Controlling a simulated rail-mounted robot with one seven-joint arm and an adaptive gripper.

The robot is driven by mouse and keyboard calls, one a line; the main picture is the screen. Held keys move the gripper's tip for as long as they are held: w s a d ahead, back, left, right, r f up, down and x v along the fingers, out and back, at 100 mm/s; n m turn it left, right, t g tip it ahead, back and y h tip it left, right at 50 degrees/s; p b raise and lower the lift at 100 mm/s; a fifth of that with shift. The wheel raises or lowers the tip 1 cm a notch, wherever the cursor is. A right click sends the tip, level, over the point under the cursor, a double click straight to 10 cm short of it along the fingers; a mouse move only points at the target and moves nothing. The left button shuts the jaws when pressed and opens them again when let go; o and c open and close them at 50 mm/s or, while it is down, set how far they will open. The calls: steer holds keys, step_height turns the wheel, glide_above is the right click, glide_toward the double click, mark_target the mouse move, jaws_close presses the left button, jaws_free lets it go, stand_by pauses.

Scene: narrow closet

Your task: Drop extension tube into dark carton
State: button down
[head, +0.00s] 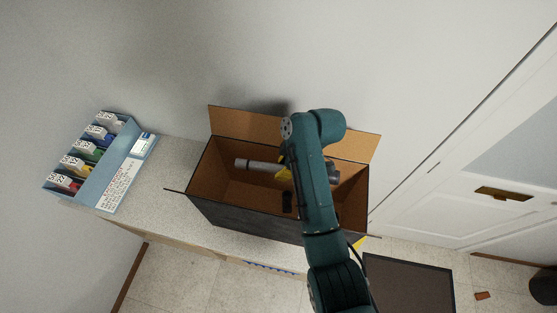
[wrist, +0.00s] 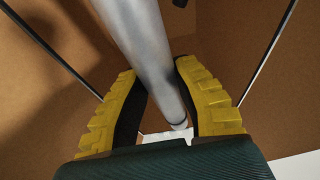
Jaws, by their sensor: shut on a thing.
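The extension tube is a grey cylinder; its left part (head: 260,166) shows in the head view, with its middle hidden behind my arm. My gripper (head: 284,173) has yellow fingers and is shut on the tube, over the carton's opening. In the wrist view the tube (wrist: 150,50) runs lengthwise between the two yellow fingers of my gripper (wrist: 160,75). The dark carton (head: 245,216) is open, black outside and brown inside, with its flaps spread. I cannot tell how far the tube is above the carton's floor.
The carton stands on a pale speckled shelf (head: 170,165). A blue divided bin (head: 125,172) with coloured items stands at the shelf's left end. A white door (head: 470,190) and dark floor mat (head: 405,285) are at right.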

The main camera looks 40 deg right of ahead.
steer(key=shift+f, duration=0.85)
steer(key=c, duration=0.9)
jaws_free()
steer(key=shift+w, duration=0.1)
steer(key=shift+o, duration=0.3)
steer(key=shift+a+f, duration=0.1)
steer(key=v, duration=1.2)
